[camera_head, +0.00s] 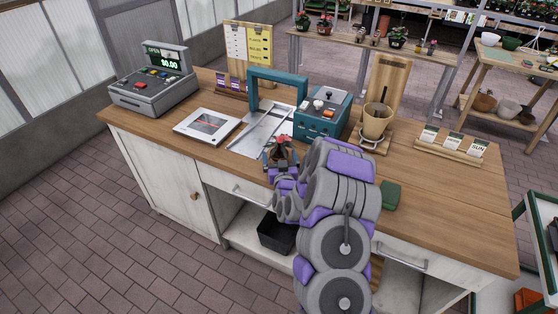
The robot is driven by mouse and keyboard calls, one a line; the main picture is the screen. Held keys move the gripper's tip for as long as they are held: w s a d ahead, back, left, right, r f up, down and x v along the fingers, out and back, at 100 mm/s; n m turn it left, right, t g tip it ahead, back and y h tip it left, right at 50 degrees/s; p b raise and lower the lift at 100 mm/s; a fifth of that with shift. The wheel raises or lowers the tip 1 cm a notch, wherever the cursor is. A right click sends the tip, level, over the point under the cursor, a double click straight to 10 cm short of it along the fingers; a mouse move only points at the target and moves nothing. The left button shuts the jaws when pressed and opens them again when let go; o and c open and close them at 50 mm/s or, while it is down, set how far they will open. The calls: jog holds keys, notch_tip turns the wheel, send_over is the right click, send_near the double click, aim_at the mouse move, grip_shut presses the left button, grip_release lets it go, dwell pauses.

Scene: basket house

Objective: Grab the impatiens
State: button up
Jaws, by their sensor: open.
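My gripper (281,158) is over the front part of the wooden counter, left of the teal machine, and is open. A small dark plant-like shape with reddish bits (282,145) shows right at the gripper, partly hidden by it. I cannot tell whether it is the impatiens, or whether the fingers touch it. Potted plants stand on the back bench: one with red flowers (325,24), one with reddish blooms (303,20) and a leafy one with pinkish blooms (398,37). They are too small to name for certain, and are far from my gripper.
The counter (460,195) holds a cash register (154,82), a tablet-like display (207,125), a teal machine (322,112), a tan pot on a wooden stand (376,121) and a card holder (449,146). A dark bin (275,235) sits on the shelf below. Brick floor lies clear at left.

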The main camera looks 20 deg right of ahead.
jog(key=c, duration=1.2)
